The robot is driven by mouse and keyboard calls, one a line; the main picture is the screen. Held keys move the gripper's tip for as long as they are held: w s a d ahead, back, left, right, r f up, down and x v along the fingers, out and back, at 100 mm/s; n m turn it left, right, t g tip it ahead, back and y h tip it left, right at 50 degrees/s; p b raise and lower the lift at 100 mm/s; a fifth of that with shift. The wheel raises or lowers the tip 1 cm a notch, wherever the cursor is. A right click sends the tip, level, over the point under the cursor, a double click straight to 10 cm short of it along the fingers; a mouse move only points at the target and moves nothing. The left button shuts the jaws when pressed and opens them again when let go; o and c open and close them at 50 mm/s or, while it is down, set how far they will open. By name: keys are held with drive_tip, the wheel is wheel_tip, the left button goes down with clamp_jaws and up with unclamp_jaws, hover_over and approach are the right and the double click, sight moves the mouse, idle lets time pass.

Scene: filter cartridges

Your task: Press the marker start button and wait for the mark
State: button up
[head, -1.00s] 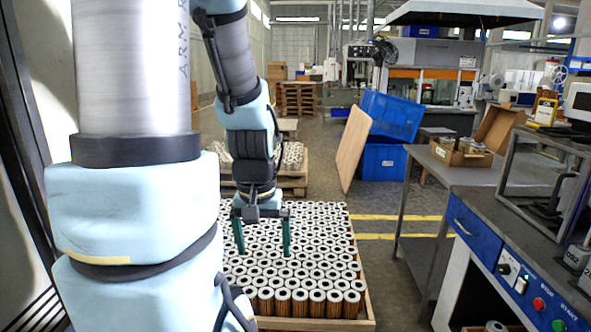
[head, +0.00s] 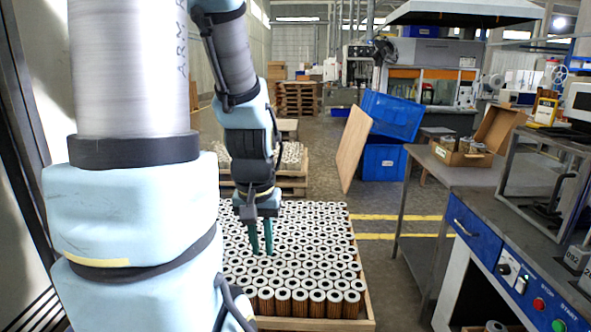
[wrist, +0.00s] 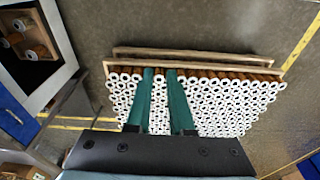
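The green start button (head: 558,325) is on the blue front panel (head: 526,290) of the right-hand bench, low at the right edge of the head view. The red stop button (head: 538,304) is beside it, up and to the left. My gripper (head: 261,250) points down above the crate of cartridges, far to the left of the buttons. Its two green fingers are close together with a narrow gap, and nothing is between them. In the wrist view, the gripper (wrist: 161,72) also shows this gap, with cartridges seen below. The buttons cannot be made out in the wrist view.
A wooden crate (head: 366,305) full of upright cartridges stands below my gripper. A marker machine with a clear guard (head: 545,175) stands on the bench. A grey table (head: 470,172) with an open cardboard box (head: 497,130) is behind it. Floor with yellow lines lies between crate and table.

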clamp_jaws()
idle(0.8)
